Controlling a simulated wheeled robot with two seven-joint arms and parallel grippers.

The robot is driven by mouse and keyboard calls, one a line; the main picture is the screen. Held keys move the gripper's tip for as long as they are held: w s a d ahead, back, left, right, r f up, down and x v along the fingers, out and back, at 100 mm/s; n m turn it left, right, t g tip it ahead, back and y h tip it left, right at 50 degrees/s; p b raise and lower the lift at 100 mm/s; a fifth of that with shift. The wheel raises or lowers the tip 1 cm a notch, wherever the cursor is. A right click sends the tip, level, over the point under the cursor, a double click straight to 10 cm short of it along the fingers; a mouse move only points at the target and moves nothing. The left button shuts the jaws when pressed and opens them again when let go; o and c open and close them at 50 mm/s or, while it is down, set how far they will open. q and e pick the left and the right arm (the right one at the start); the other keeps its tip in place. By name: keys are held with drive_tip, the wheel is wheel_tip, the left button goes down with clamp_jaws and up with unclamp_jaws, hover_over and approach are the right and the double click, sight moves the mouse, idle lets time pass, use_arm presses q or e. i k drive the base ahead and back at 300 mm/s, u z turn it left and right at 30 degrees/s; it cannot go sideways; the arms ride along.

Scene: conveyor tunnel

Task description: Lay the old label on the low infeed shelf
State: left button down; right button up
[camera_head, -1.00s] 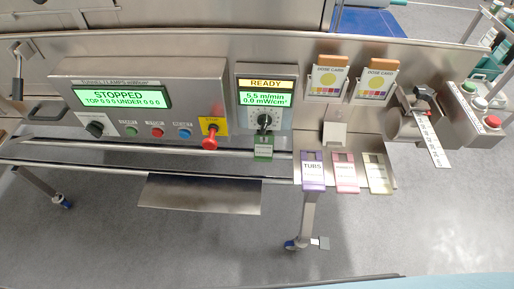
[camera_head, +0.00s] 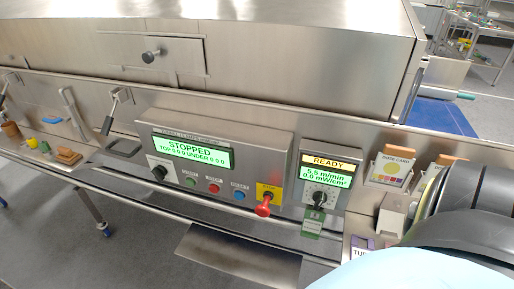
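A green tag (camera_head: 312,222) hangs below the dial of the READY panel (camera_head: 326,180); I cannot tell whether it is the old label. A low metal shelf plate (camera_head: 240,258) juts out below the front rail, under the STOPPED panel (camera_head: 210,160); I cannot tell whether it is the infeed shelf. Dark, rounded links of my arm fill the lower right and hide the label strip and most of the colored cards there. Neither gripper shows in this view.
A red stop knob (camera_head: 263,208) sticks out between the panels. A dose card (camera_head: 391,167) stands in a holder at right. At left, a ledge carries a brown block (camera_head: 68,156), small colored items and a lever handle (camera_head: 108,124). A closed drawer (camera_head: 152,52) is above.

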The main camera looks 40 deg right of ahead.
sight(246, 266)
drive_tip(key=u, duration=0.35)
drive_tip(key=i, duration=1.25)
drive_tip(key=z, duration=3.65)
drive_tip(key=i, duration=0.55)
